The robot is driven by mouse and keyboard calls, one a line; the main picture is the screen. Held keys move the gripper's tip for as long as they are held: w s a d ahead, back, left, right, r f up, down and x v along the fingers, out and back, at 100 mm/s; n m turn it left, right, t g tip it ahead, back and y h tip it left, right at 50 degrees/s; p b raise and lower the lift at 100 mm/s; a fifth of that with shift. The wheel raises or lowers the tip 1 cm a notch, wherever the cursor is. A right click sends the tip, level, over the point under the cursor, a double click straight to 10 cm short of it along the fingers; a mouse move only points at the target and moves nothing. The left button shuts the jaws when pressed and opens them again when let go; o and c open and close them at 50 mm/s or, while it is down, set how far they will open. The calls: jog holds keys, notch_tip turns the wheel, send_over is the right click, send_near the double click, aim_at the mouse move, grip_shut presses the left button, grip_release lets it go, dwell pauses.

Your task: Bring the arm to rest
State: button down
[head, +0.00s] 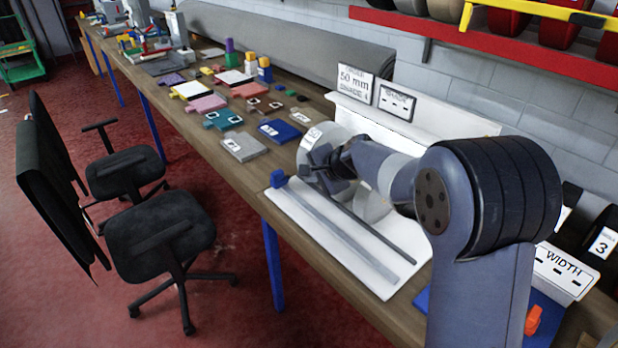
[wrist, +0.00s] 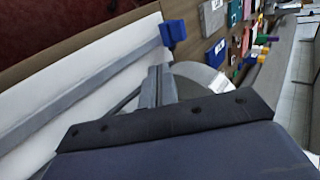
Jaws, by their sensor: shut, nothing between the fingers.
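My arm reaches out over the workbench (head: 232,140) from the lower right in the head view. My gripper (head: 307,163) is above the far end of a white board (head: 301,243), in front of a pale round roll or disc (head: 318,140). In the wrist view my gripper (wrist: 157,84) shows its two grey fingers together, with nothing held. A grey strip with a blue end piece (head: 278,178) lies along the board. The blue end piece is also in the wrist view (wrist: 173,33). A dark rod (head: 372,237) lies beside the strip.
Several coloured sample pieces (head: 223,119) lie farther along the bench. A "50 mm" sign (head: 355,82) stands at the back, by a long grey roll (head: 290,42). A red shelf (head: 480,40) overhangs on the right. Black chairs (head: 160,235) stand on the left floor.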

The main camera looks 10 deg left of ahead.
jog(key=p+x, duration=0.2)
jog(key=x, duration=0.8)
jog(key=shift+s+a+r+p, duration=0.1)
jog(key=shift+s+r+p, duration=0.15)
jog(key=shift+p, duration=0.35)
jog(key=shift+w, duration=0.15)
jog(key=shift+s+d+f, duration=0.1)
jog(key=shift+s+d, duration=0.15)
jog(key=shift+d, duration=0.2)
jog(key=shift+s+d+f, duration=0.15)
jog(key=shift+s+d, duration=0.05)
jog(key=shift+d, duration=0.25)
jog(key=shift+s+d+r, duration=0.1)
jog(key=shift+s+d, duration=0.05)
jog(key=shift+s, duration=0.15)
jog(key=shift+w, duration=0.1)
